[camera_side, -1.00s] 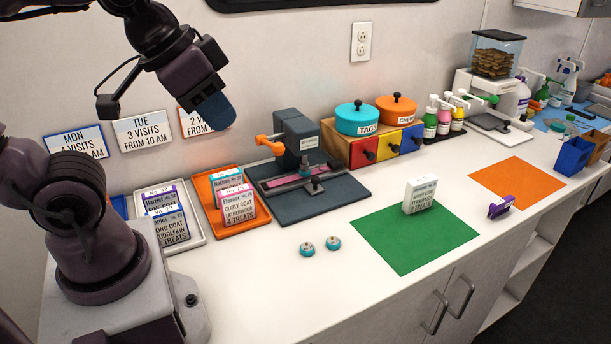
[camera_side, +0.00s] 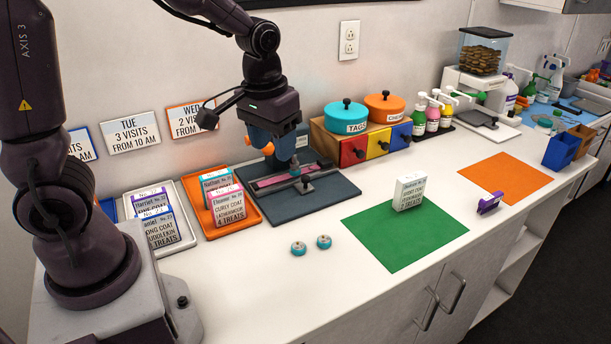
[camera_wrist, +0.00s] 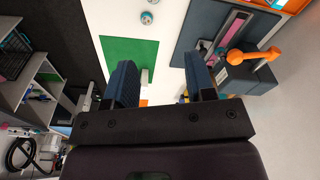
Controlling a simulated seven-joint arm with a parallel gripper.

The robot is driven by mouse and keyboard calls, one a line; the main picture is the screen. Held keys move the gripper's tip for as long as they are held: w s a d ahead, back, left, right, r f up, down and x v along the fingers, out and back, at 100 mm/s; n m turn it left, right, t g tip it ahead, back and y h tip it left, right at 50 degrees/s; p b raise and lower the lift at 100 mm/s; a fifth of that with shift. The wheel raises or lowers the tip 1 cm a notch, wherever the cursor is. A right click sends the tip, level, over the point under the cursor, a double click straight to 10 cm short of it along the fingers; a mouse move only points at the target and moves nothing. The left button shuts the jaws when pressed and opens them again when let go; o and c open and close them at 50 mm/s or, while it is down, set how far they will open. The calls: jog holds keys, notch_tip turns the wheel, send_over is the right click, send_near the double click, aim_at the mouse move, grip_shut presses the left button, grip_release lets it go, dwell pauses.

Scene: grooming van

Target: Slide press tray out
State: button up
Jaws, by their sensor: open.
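The dark grey press stands on its base plate (camera_side: 325,198) at the back middle of the counter. Its tray (camera_side: 285,177), with a pink strip along it, lies low across the base, with a small dark knob (camera_side: 305,184) at its front. My gripper (camera_side: 284,155) is open and empty, above the press, and hides much of the press body in the side view. In the wrist view my gripper's two blue fingers (camera_wrist: 163,85) stand wide apart. The press (camera_wrist: 250,72) with its orange handle (camera_wrist: 253,56) is at the upper right there, beside the right finger.
An orange tray (camera_side: 222,233) and a white tray (camera_side: 172,247) of treat cards are left of the press. Drawers with two lidded pots (camera_side: 347,117) stand close on its right. Two small tins (camera_side: 311,245) and a green mat (camera_side: 385,255) with a white box are in front.

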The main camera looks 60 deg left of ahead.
aim_at(306, 177)
jog(key=w+a+f+n+y, duration=0.4)
jog(key=w+a+f+n, duration=0.7)
jog(key=w, duration=0.3)
jog(key=shift+m+t, duration=0.3)
jog(key=shift+m, duration=0.5)
jog(key=x, duration=1.1)
jog(key=shift+s+a+f, duration=0.15)
jog(key=shift+a+f, duration=0.05)
jog(key=shift+a, duration=0.2)
jog(key=shift+c, duration=0.4)
